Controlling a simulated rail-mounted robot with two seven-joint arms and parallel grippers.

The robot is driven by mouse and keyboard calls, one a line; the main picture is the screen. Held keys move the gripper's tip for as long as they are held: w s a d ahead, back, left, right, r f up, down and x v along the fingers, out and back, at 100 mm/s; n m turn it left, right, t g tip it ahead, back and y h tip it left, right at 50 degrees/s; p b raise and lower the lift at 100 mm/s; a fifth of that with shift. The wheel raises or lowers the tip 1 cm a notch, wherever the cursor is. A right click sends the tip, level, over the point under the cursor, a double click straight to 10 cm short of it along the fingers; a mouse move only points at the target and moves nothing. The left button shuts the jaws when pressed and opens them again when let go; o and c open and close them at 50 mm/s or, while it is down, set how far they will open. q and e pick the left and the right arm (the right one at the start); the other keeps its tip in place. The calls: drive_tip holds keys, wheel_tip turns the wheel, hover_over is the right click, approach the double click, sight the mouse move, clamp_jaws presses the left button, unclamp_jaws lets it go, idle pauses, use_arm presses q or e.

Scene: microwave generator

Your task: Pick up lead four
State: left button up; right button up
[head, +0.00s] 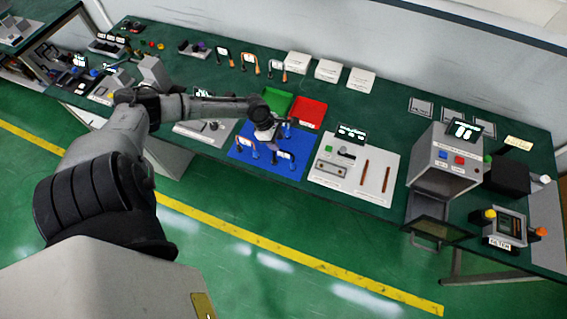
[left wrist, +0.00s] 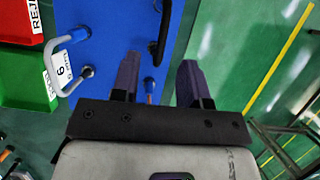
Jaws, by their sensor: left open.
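My left gripper (head: 268,135) is over the blue mat (head: 240,168), open with nothing between its fingers; in the left wrist view its two fingers (left wrist: 159,62) are spread apart. Short leads with white tags lie on the mat: one at the left (head: 246,143) and one at the right (head: 285,156). In the left wrist view, a grey lead (left wrist: 57,66) has a tag that looks like a 6. A dark lead (left wrist: 163,30) lies ahead of the fingers, and a blue-tipped end (left wrist: 149,87) shows between them. I cannot read which lead is four. My right gripper is out of view.
A green tray (head: 277,101) and a red tray (head: 309,113) stand behind the mat. A grey panel (head: 352,165) and a microwave-like box (head: 446,160) are to the right.

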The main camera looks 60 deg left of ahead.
sight(282, 150)
use_arm(q)
drive_tip(key=shift+x, duration=3.65)
drive_tip(key=shift+s+d, duration=0.1)
clamp_jaws()
